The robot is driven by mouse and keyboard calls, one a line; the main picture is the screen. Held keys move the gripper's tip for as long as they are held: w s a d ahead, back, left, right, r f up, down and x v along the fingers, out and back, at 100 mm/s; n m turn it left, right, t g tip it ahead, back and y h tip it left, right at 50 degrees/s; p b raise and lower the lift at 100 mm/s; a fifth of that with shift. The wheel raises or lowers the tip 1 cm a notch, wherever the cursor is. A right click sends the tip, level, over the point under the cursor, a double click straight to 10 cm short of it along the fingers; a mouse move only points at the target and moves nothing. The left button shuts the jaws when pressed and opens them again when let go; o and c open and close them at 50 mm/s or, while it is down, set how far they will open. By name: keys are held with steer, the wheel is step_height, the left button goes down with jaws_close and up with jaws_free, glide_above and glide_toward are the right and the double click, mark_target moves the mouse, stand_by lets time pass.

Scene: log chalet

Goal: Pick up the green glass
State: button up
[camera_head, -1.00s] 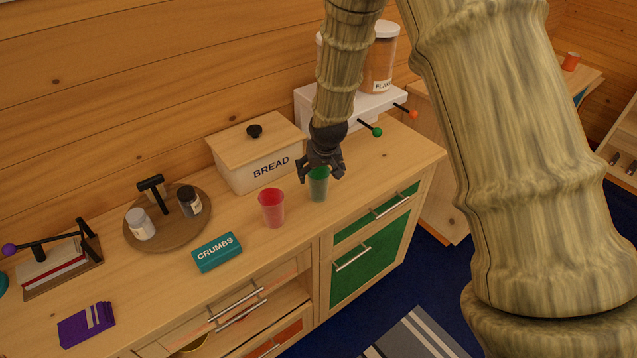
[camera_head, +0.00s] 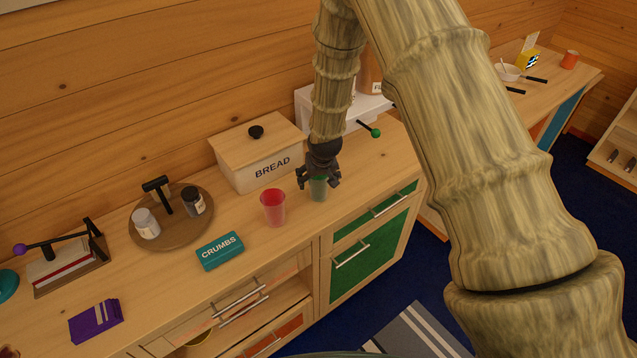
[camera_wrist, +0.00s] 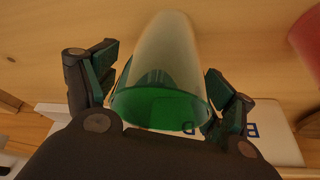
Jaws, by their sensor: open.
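The green glass (camera_head: 317,190) stands on the wooden counter, right of the red glass (camera_head: 273,207). My gripper (camera_head: 318,182) is right above it and hides its upper part in the head view. In the wrist view the green glass (camera_wrist: 165,75) lies between the two open fingers (camera_wrist: 162,95), one on each side. Its green-tinted end is close to the palm. I cannot tell whether a finger touches it.
The bread box (camera_head: 258,155) stands behind, to the left. A teal crumbs box (camera_head: 220,250) lies to the front left. A round wooden tray (camera_head: 172,236) holds small jars. A white dispenser (camera_head: 360,112) stands behind the glass. The counter's right end is clear.

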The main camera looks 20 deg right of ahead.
steer(key=shift+f, duration=0.15)
steer(key=shift+c, duration=0.2)
steer(key=c, duration=1.1)
